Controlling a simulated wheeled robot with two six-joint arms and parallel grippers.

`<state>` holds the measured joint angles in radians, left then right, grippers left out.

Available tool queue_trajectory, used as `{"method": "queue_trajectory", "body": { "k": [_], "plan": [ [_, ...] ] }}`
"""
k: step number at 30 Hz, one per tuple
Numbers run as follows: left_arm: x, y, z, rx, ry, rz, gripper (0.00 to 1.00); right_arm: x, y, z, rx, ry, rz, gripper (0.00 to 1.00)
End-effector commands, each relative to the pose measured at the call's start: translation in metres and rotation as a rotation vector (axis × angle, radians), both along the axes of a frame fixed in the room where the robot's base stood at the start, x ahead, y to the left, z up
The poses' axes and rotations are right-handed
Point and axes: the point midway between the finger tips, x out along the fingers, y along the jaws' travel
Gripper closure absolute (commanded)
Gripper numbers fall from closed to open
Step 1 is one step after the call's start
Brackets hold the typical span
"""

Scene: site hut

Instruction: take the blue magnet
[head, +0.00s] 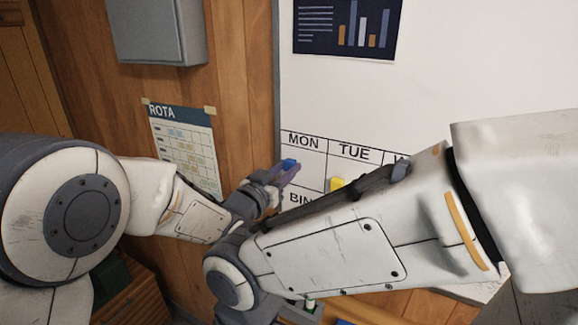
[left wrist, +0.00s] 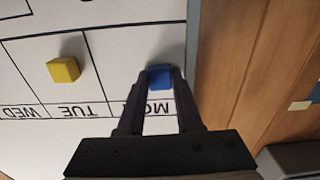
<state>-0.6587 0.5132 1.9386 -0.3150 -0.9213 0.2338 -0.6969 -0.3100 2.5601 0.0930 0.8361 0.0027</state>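The blue magnet (head: 289,163) is at the whiteboard under the MON heading, near the board's left edge. My left gripper (head: 284,176) reaches it from the left, and its fingers cover part of it. In the left wrist view the blue magnet (left wrist: 160,77) sits between the two fingertips (left wrist: 161,84). No gap shows on either side, and the fingers look shut on it. I cannot tell whether it still touches the board. My right arm crosses the front of the head view; its gripper is not in view.
A yellow magnet (head: 336,184) is on the whiteboard (head: 460,70) under TUE; it also shows in the left wrist view (left wrist: 64,69). A rota sheet (head: 185,148) and a grey box (head: 157,30) are on the wooden wall (head: 245,90) to the left.

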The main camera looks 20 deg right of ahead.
Motion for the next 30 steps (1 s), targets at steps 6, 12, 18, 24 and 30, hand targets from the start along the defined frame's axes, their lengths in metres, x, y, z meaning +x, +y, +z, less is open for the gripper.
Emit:
{"method": "queue_trajectory", "body": {
  "k": [6, 12, 18, 24, 30],
  "plan": [
    [0.000, 0.000, 0.000, 0.001, -0.001, -0.001, 1.00, 0.000, 0.000, 0.000, 0.000, 0.000, 0.000, 0.06],
    [0.000, 0.000, 0.000, 0.001, -0.001, -0.001, 1.00, 0.000, 0.000, 0.000, 0.000, 0.000, 0.000, 0.06],
    [-0.002, 0.003, 0.000, 0.000, -0.001, 0.000, 1.00, 0.000, 0.000, -0.002, 0.000, 0.000, 0.000, 0.06],
    [-0.007, 0.009, -0.001, 0.000, -0.001, 0.000, 1.00, 0.000, 0.000, -0.006, 0.000, 0.000, 0.000, 0.06],
    [-0.012, 0.016, -0.001, 0.000, -0.001, 0.000, 1.00, 0.000, 0.000, -0.010, 0.000, 0.000, 0.000, 0.06]
  ]
}}
